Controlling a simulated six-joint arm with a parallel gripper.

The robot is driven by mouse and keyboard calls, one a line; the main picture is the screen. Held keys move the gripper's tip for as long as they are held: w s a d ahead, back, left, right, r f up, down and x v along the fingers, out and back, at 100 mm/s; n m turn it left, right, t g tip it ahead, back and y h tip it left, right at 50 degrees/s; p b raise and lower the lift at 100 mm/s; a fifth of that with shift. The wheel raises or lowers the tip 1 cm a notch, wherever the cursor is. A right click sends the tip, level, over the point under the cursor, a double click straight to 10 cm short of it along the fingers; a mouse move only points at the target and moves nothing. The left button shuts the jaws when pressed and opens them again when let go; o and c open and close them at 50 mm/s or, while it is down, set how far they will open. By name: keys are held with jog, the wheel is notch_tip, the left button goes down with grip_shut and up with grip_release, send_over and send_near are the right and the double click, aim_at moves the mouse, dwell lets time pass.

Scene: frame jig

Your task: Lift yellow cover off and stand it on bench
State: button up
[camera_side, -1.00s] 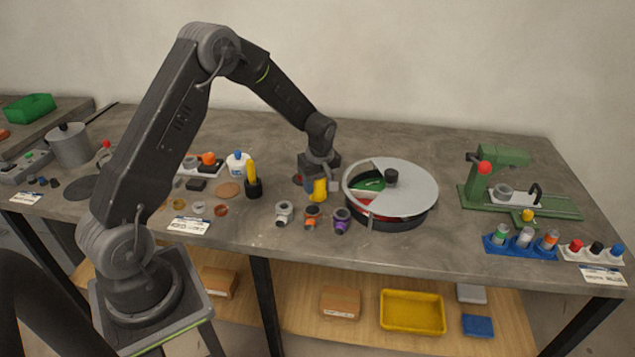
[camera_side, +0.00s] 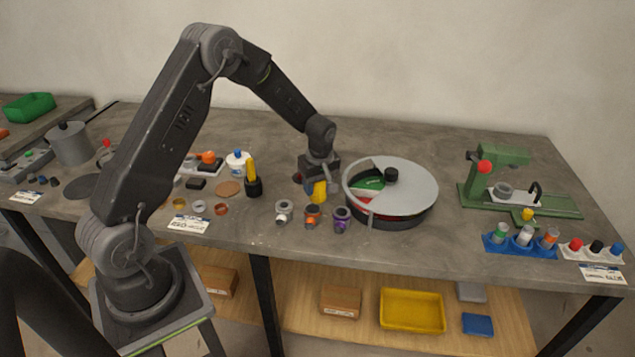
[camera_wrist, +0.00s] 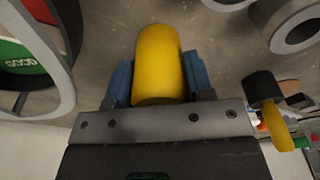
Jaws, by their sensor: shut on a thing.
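The yellow cover (camera_wrist: 160,62) is a rounded cylinder seen in the wrist view between the two blue-grey fingers of my gripper (camera_wrist: 160,78). My gripper is shut on it. In the side view the yellow cover (camera_side: 319,191) hangs below my gripper (camera_side: 318,180), just left of the round drum. Whether its lower end touches the bench (camera_side: 300,250) cannot be told.
A round grey drum (camera_side: 415,184) with a cut-out lid stands close on the right. Three small fittings, grey (camera_side: 284,211), orange (camera_side: 312,215) and purple (camera_side: 341,218), stand in front. A black holder with a yellow-handled tool (camera_side: 253,180) is to the left. A green press (camera_side: 505,165) stands far right.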

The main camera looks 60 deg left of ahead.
dwell(0.3)
jog(key=o, duration=1.1)
jog(key=shift+o, duration=0.2)
jog(key=shift+r, duration=0.75)
jog(key=shift+r, duration=3.5)
